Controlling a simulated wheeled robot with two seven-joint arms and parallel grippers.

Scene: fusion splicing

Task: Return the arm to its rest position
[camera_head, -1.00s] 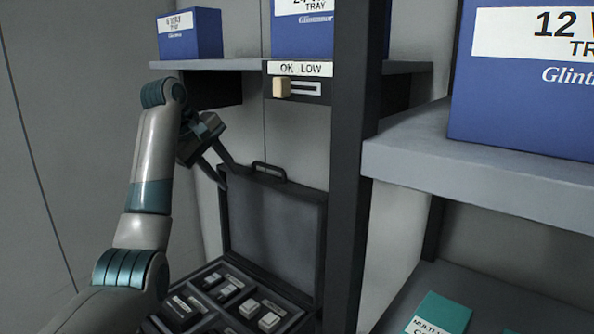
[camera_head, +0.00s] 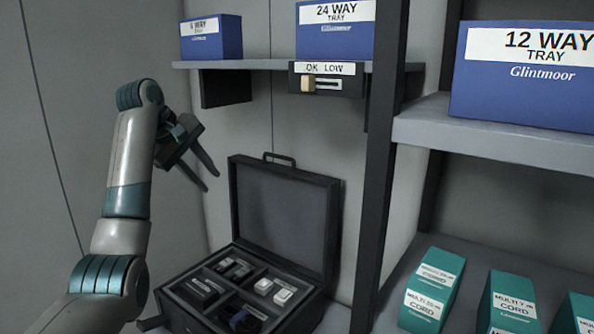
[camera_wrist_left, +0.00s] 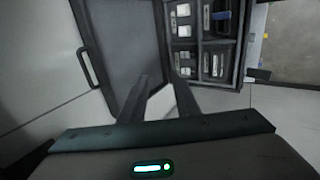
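My left arm (camera_head: 128,180) comes in from the left in the head view and is raised. My left gripper (camera_head: 211,182) hangs in the air just left of the raised lid of a black case, its two fingers apart and nothing between them. In the left wrist view the gripper (camera_wrist_left: 161,88) also shows a gap between its fingers, with the case beyond. The open case (camera_head: 295,318) stands below and right of the gripper, its lid (camera_head: 290,212) upright. My right gripper is not in view.
A switch box labelled OK LOW (camera_head: 327,79) hangs under a shelf (camera_head: 265,64) bearing blue tray boxes (camera_head: 211,38). A dark upright post (camera_head: 378,190) stands right of the case. Teal cord boxes (camera_head: 432,290) stand at the lower right. The wall left of my arm is clear.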

